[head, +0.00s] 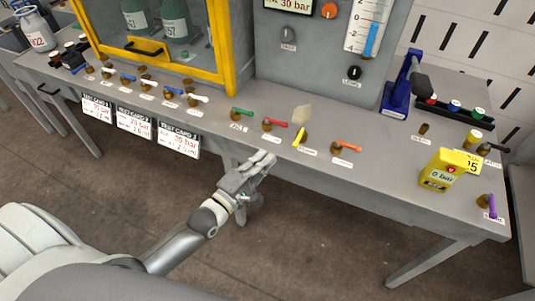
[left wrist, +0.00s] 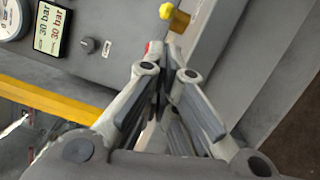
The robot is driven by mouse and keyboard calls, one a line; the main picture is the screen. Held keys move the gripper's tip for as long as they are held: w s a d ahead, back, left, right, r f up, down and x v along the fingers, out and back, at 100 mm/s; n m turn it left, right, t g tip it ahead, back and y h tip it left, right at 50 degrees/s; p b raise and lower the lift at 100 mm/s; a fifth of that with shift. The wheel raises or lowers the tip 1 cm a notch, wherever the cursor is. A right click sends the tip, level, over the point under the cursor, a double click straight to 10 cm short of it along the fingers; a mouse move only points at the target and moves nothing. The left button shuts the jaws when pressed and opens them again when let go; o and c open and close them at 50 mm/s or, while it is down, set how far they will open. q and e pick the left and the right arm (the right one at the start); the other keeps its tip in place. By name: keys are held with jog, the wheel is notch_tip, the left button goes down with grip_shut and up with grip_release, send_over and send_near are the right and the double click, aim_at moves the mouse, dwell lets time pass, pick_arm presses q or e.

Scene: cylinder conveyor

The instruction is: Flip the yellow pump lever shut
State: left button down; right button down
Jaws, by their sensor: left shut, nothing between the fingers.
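The yellow pump lever (head: 301,137) sits on a brass valve near the front edge of the grey bench, between a red lever (head: 274,122) and an orange lever (head: 348,147). It points obliquely across the bench edge. In the left wrist view, its yellow end (left wrist: 166,11) shows at the top beside its brass body (left wrist: 180,21). My left gripper (head: 266,160) is shut and empty, at the bench's front edge, left of and nearer than the yellow lever, apart from it. In the wrist view its fingertips (left wrist: 164,55) partly cover the red lever. My right gripper is out of view.
A green lever (head: 242,112) and several blue and white levers line the bench edge to the left. A yellow gauge box (head: 440,178), a blue hand press (head: 397,95) and a purple lever (head: 491,205) stand right. A yellow-framed cabinet (head: 228,85) stands behind.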

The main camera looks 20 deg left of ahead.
aim_at(283, 149)
pick_arm(q)
jog(key=x, duration=0.8)
jog(key=shift+w, duration=0.25)
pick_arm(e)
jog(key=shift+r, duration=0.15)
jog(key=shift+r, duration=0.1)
pick_arm(q)
jog(key=shift+s+d+y+p, duration=0.1)
jog(key=shift+y+p, duration=0.2)
jog(key=shift+y, duration=0.1)
jog(key=shift+d+n+y, duration=0.2)
jog(key=shift+n+y, duration=0.1)
jog(key=shift+n, duration=0.1)
jog(key=shift+s, duration=0.1)
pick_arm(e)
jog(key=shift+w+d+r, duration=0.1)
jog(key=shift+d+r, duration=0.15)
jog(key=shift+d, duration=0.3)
pick_arm(q)
jog(key=shift+t+y, duration=0.3)
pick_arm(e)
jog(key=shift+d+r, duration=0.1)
